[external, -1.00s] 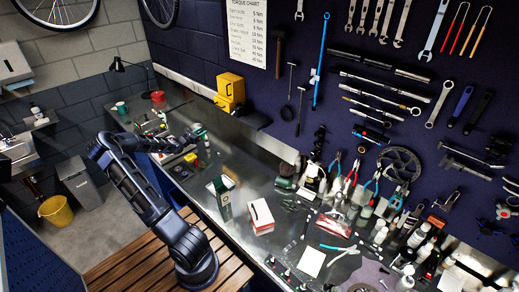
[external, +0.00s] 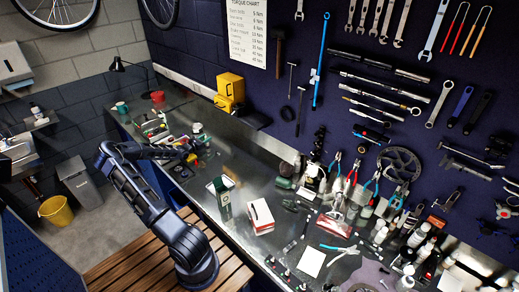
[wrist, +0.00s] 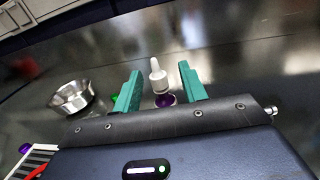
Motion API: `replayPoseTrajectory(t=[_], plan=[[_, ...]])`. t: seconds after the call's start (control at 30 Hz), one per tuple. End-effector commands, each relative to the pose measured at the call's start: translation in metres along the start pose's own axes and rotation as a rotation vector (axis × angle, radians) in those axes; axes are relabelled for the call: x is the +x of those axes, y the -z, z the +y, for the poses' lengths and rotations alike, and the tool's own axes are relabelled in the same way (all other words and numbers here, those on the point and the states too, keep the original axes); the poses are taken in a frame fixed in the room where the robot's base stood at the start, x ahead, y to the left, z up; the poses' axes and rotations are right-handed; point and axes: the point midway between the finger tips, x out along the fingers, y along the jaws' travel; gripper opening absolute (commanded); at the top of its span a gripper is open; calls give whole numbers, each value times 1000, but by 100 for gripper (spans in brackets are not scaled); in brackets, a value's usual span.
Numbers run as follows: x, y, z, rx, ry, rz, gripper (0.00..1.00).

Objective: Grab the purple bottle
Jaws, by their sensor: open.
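The purple bottle (wrist: 165,100) has a white dropper-like cap and a purple lower part. In the wrist view it stands between the two green fingers of my gripper (wrist: 159,70), with space on both sides of the cap. Its lower part is partly hidden by the gripper body. My gripper is open and holds nothing. In the external view my gripper (external: 194,140) is low over the far left part of the bench, where the bottle is too small to make out clearly.
A metal bowl (wrist: 72,97) stands left of the fingers in the wrist view. A striped item (wrist: 30,160) lies at the lower left. The bench right of the bottle looks clear. A green-and-white box (external: 224,198) and a red-and-white box (external: 260,216) stand nearer.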

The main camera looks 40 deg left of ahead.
Motion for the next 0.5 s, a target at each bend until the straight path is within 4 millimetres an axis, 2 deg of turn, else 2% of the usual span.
replayPoseTrajectory(t=[0.03,0.17,0.4,0.43,0.5], plan=[[9,0,0,-1,1,-2,42],[23,0,0,0,0,-1,42],[26,0,0,1,0,0,42],[26,0,0,1,0,0,40],[26,0,0,0,0,0,26]])
